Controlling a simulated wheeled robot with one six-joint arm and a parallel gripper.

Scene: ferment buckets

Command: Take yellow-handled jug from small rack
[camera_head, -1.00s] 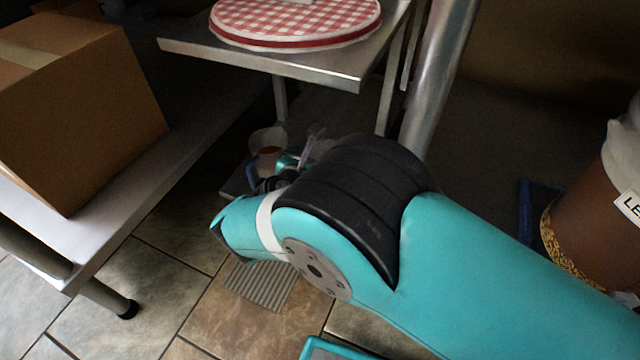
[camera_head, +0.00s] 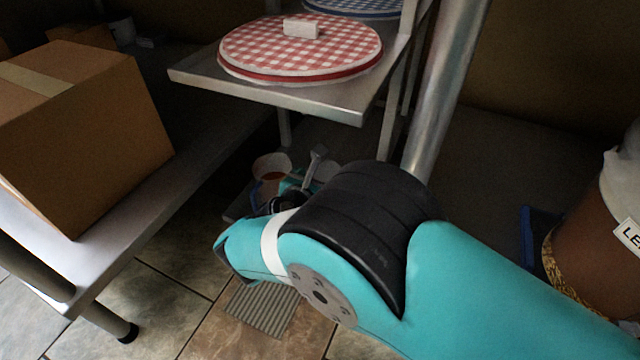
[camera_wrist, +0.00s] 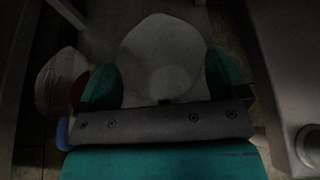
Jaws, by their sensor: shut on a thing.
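My gripper (camera_wrist: 165,85) has its two teal fingers on either side of a pale, rounded jug (camera_wrist: 160,45) in the wrist view and is shut on it. The jug's handle is hidden, and no yellow shows in either view. In the head view my gripper (camera_head: 292,184) is mostly behind my own arm, low beneath the steel shelf; a pale edge and an upright grey piece (camera_head: 315,160) show beside it. A second whitish jug (camera_head: 272,163) with reddish-brown inside and a blue handle stands just left; it also shows in the wrist view (camera_wrist: 58,80).
A steel shelf (camera_head: 300,98) with a red-checked round cover (camera_head: 300,58) hangs over the jugs. A cardboard box (camera_head: 85,140) sits on a low bench at left. A steel post (camera_head: 440,100) and a brown bucket (camera_head: 585,265) stand at right.

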